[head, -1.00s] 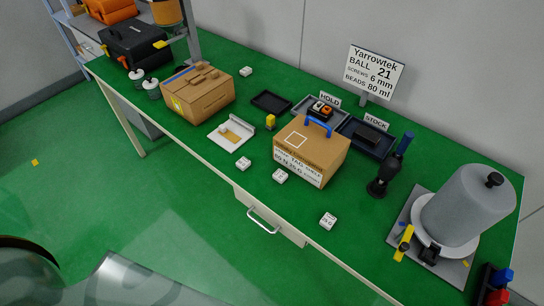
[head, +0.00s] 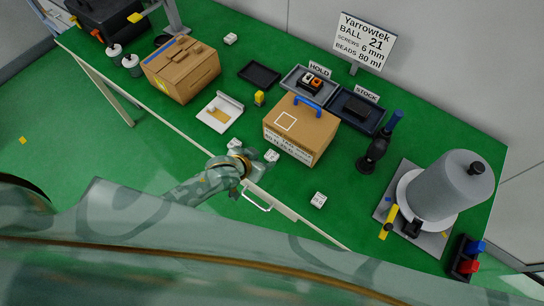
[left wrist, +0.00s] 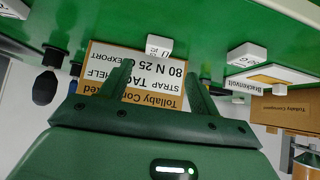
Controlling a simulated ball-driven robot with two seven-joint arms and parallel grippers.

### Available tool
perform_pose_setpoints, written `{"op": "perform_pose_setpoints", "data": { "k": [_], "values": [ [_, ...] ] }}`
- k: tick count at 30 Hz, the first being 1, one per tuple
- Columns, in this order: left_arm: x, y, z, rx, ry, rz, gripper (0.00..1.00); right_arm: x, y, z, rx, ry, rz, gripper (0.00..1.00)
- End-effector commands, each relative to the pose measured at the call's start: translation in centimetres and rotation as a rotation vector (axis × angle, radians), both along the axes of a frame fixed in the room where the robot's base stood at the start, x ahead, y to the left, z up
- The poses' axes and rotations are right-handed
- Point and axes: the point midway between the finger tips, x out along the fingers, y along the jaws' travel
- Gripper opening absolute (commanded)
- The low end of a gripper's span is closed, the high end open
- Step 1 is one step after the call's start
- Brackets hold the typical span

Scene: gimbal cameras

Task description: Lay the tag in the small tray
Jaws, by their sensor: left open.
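The small black tray (head: 259,74) lies empty at the back of the green bench. A white holder with a tan piece (head: 219,112) lies in front of it; I cannot tell whether that piece is the tag. My left gripper (head: 262,166) is at the bench's front edge, near two small white blocks, the left one (head: 234,145) and the right one (head: 271,156). In the left wrist view its green fingers (left wrist: 160,85) are apart and empty. Beyond them are the labelled carton (left wrist: 135,68) and a white block (left wrist: 159,47). My right gripper is out of view.
The blue-handled carton (head: 301,128) stands mid-bench, with the HOLD tray (head: 290,85) and STOCK tray (head: 373,123) behind. Another carton (head: 181,69) is at left. A black stand (head: 372,155) and grey drum (head: 450,185) are at right. A drawer handle (head: 257,203) projects in front.

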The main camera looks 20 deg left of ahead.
Motion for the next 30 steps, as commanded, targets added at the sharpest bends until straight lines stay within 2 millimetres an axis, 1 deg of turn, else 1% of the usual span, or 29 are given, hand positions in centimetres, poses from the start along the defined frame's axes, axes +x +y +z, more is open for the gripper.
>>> {"op": "perform_pose_setpoints", "data": {
  "k": [1,5,8,12,15,18,23,24,26,27,28,29,30],
  "values": [
    [0.5,-0.2,-0.7,0.000,0.000,0.000,0.62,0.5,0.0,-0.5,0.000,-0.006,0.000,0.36],
    [1.1,-0.4,-1.3,0.002,0.000,0.000,0.62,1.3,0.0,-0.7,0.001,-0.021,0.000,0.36],
    [1.7,-0.8,-2.2,-0.001,0.000,-0.001,0.62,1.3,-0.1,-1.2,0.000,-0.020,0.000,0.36],
    [3.2,-1.6,-4.1,0.001,0.000,-0.001,0.62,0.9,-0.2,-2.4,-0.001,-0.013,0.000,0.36],
    [4.0,-1.8,-4.9,0.002,0.000,-0.001,0.62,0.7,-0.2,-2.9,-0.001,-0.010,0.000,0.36],
    [4.3,-2.0,-5.1,0.001,0.000,-0.001,0.62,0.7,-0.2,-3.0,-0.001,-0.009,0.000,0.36],
    [4.3,-2.0,-5.0,0.000,-0.001,-0.001,0.62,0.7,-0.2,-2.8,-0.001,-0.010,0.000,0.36],
    [4.3,-2.0,-4.9,0.001,0.000,-0.001,0.56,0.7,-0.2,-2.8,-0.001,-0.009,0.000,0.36],
    [4.3,-1.9,-5.0,0.001,0.000,-0.001,0.40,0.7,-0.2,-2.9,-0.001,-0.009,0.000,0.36],
    [4.3,-1.9,-5.0,0.001,0.000,-0.001,0.28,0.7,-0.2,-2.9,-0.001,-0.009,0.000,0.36],
    [4.3,-1.9,-5.0,0.001,0.000,-0.001,0.20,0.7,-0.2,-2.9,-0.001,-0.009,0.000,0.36],
    [4.3,-1.9,-5.0,0.001,0.000,-0.001,0.14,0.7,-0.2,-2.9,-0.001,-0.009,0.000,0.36],
    [4.3,-1.9,-5.0,0.001,0.000,-0.001,0.14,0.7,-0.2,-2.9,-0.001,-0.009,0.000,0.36]
  ]
}}
